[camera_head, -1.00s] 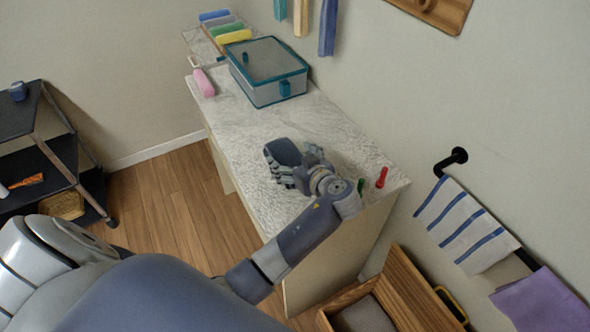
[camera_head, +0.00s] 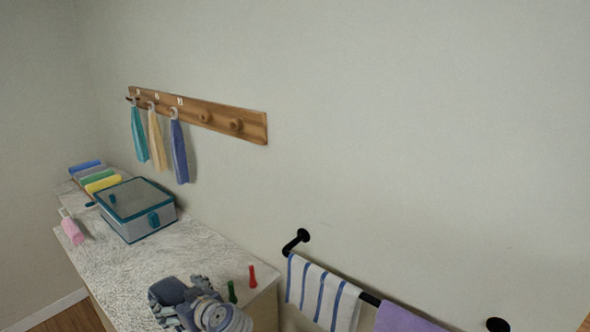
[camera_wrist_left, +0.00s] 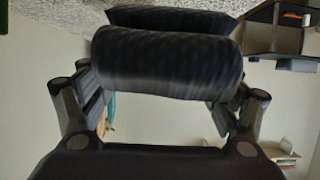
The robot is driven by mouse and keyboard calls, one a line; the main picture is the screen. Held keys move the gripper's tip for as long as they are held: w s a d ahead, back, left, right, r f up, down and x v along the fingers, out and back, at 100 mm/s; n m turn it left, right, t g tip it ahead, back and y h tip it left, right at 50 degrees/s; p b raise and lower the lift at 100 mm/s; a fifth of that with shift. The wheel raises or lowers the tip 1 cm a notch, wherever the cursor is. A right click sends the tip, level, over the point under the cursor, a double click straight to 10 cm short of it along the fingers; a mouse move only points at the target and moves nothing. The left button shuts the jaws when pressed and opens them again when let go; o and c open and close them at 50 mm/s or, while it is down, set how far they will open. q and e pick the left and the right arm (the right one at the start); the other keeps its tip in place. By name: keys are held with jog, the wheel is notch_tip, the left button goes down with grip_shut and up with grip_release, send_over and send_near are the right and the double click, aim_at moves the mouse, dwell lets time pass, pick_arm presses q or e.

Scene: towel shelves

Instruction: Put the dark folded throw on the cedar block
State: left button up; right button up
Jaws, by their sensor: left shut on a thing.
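My left gripper (camera_head: 188,302) is low in the head view, over the near end of the marble counter. It is shut on the dark folded throw (camera_head: 168,291), whose dark blue-grey bulk shows at the fingers. In the left wrist view the throw (camera_wrist_left: 165,62) is a dark, thick fold spanning the gap between the fingers of the left gripper (camera_wrist_left: 165,88). I cannot make out the cedar block in the current views. My right gripper is not in view.
A teal-edged box (camera_head: 135,212), a pink roll (camera_head: 72,231) and red (camera_head: 252,275) and green (camera_head: 232,291) pegs stand on the marble counter (camera_head: 125,265). Striped (camera_head: 320,295) and purple (camera_head: 400,318) towels hang on a black rail. Hook board (camera_head: 220,119) above.

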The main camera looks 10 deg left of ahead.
pick_arm(q)
jog(key=s+d+r+m+t+h, duration=0.3)
jog(key=d+r, duration=0.4)
jog(key=r, duration=0.4)
jog(key=s+d+r+m+t+h, duration=0.3)
jog(key=s+d+r+m+h, duration=0.2)
jog(key=d+r+m+h, duration=0.3)
notch_tip(320, 180, up, 4)
jog(key=shift+f, duration=0.25)
